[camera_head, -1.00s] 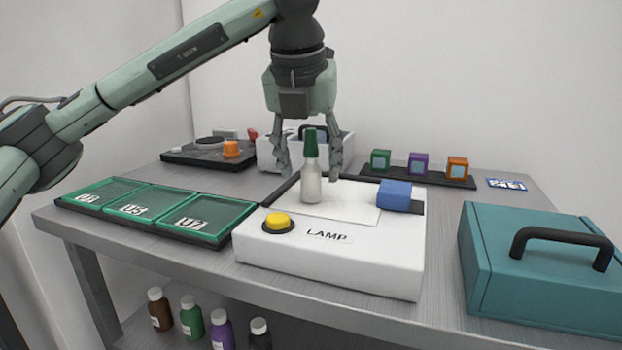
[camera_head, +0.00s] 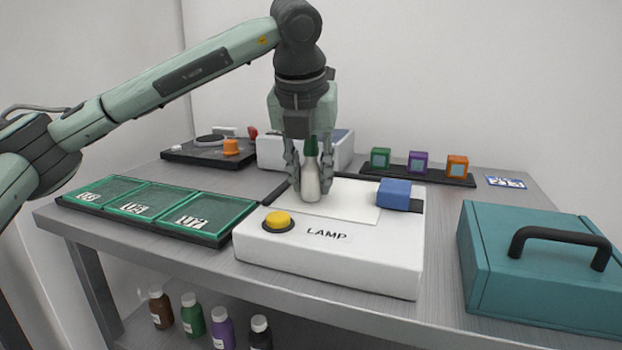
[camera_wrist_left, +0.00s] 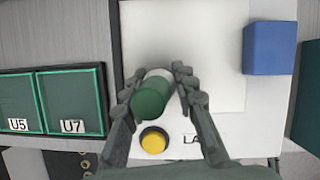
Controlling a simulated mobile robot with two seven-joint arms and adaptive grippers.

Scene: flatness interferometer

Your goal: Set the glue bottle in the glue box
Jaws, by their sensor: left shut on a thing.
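The glue bottle, white with a green cap (camera_head: 311,188), stands upright on the white top of the box marked LAMP (camera_head: 345,262). My left gripper (camera_head: 311,178) points down and is shut on the bottle, one finger on each side. In the left wrist view the green cap (camera_wrist_left: 149,104) lies between the two fingers (camera_wrist_left: 158,95). A teal box (camera_head: 525,265) with a dark handle stands closed at the right front. No label names it as the glue box. My right gripper is out of view.
A yellow button (camera_head: 279,221) and blue block (camera_head: 395,194) sit on the lamp box. Green trays (camera_head: 160,211) lie left. A whitish box (camera_head: 272,152) stands behind the gripper, coloured cubes (camera_head: 418,163) back right. Several small bottles (camera_head: 222,328) stand on the lower shelf.

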